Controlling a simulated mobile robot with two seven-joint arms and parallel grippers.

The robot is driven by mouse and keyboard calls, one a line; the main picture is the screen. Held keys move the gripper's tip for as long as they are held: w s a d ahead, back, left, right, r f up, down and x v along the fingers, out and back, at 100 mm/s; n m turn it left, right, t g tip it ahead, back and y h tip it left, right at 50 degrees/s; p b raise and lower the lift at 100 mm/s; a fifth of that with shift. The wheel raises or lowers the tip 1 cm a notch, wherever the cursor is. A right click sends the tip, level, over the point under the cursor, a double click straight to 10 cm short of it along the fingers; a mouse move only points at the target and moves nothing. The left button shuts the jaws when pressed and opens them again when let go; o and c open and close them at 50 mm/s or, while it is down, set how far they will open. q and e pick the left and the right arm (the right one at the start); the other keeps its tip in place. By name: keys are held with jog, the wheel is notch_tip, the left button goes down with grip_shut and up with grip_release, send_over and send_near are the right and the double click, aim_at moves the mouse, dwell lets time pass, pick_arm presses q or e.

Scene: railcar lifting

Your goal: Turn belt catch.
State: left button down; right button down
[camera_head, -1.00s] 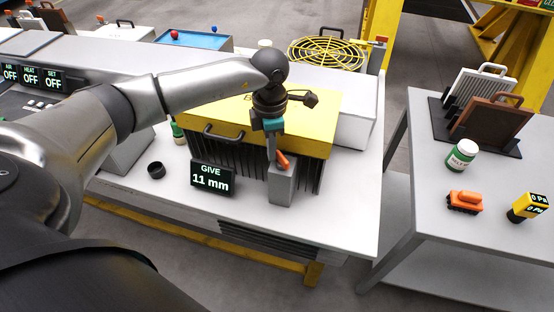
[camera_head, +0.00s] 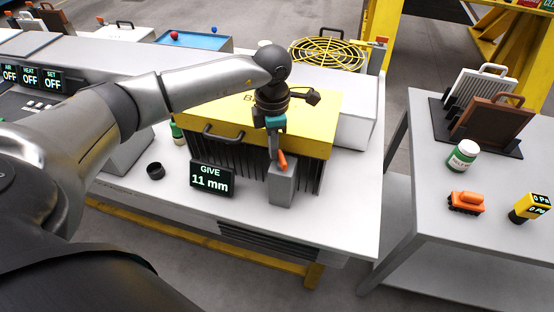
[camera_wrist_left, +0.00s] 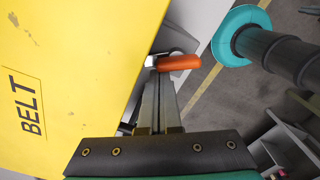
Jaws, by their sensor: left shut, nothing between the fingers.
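The belt catch (camera_head: 282,160) is a small orange lever on top of a grey block (camera_head: 283,186) at the front of the yellow-lidded belt box (camera_head: 310,122). In the left wrist view the orange catch (camera_wrist_left: 179,62) lies crosswise at the fingertips, beside the yellow lid marked BELT (camera_wrist_left: 60,80). My left gripper (camera_head: 274,155) points down at the catch, its fingers shut with nothing between them. The fingertips (camera_wrist_left: 160,70) are at the catch's left end in the wrist view; whether they touch it I cannot tell. My right gripper is not in view.
A display reading GIVE 11 mm (camera_head: 212,180) and a small black ring (camera_head: 156,170) stand left of the block. A side table on the right holds a green-and-white jar (camera_head: 462,155), an orange object (camera_head: 466,203) and a yellow gauge (camera_head: 529,207). The bench front right is clear.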

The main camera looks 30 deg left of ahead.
pick_arm(q)
jog(key=shift+w+d+b, duration=0.15)
jog(key=shift+w+b, duration=0.2)
jog(key=shift+w, duration=0.1)
dwell(0.8)
jog(key=shift+r, duration=0.15)
notch_tip(320, 180, up, 8)
jog(key=a+p, duration=0.2)
jog(key=p, duration=0.3)
jog(key=shift+s+p, duration=0.4)
jog(key=shift+d, duration=0.1)
dwell(0.4)
